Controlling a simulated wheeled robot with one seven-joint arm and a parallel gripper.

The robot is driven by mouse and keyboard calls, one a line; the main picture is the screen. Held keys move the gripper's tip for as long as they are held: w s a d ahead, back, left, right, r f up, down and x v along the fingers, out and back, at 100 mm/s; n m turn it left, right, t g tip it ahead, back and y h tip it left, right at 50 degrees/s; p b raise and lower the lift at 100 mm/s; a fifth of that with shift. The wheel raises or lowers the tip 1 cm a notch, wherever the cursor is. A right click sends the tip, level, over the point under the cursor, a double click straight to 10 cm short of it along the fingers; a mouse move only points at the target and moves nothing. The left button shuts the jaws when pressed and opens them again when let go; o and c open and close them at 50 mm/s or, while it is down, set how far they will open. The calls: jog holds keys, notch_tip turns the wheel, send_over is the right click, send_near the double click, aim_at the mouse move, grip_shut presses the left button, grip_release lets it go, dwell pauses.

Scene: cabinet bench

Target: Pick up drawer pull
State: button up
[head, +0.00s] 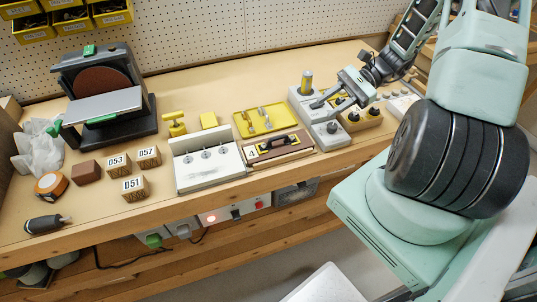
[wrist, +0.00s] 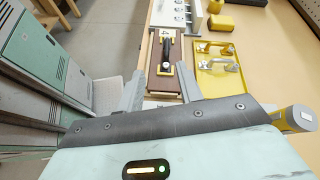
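Silver drawer pulls (wrist: 222,67) lie in a yellow tray (wrist: 203,84), right of my fingers in the wrist view. In the head view the pulls (head: 268,118) and the tray (head: 241,128) are at the middle of the bench. A brown panel (wrist: 159,78) with a black handle (wrist: 166,54) lies beside the tray; in the head view the panel (head: 300,148) is in front of it. My gripper (wrist: 161,72) is open, with nothing seen between its fingers. In the head view my gripper (head: 328,104) is right of the tray, above grey blocks.
A grey block with a yellow-topped post (head: 306,82) stands beside my gripper. A white panel with knobs (head: 207,165) is left of the brown panel. Numbered wooden blocks (head: 134,188) and a disc sander (head: 103,95) are further left. A pegboard with yellow bins (head: 72,20) stands behind.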

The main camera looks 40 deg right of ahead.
jog(key=shift+s+d+f+m+t, duration=0.8)
jog(key=shift+d+f+m+t, duration=0.1)
jog(key=shift+d, duration=0.05)
jog(key=shift+a+f, duration=0.1)
jog(key=shift+a, duration=0.05)
jog(key=p, duration=0.3)
send_near(282, 136)
jog(key=x, duration=0.3)
jog(key=shift+s+a+f, duration=0.15)
jog(key=shift+s+a, duration=0.05)
jog(key=shift+a, duration=0.05)
jog(key=x, duration=0.1)
jog(key=p+x, duration=0.1)
jog(key=x, duration=0.3)
jog(key=shift+w+a, duration=0.1)
jog(key=shift+w, duration=0.25)
jog(key=shift+w+a+f+p, duration=0.15)
jog(key=shift+a+f+p, duration=0.05)
jog(key=shift+a+p, duration=0.15)
grip_shut()
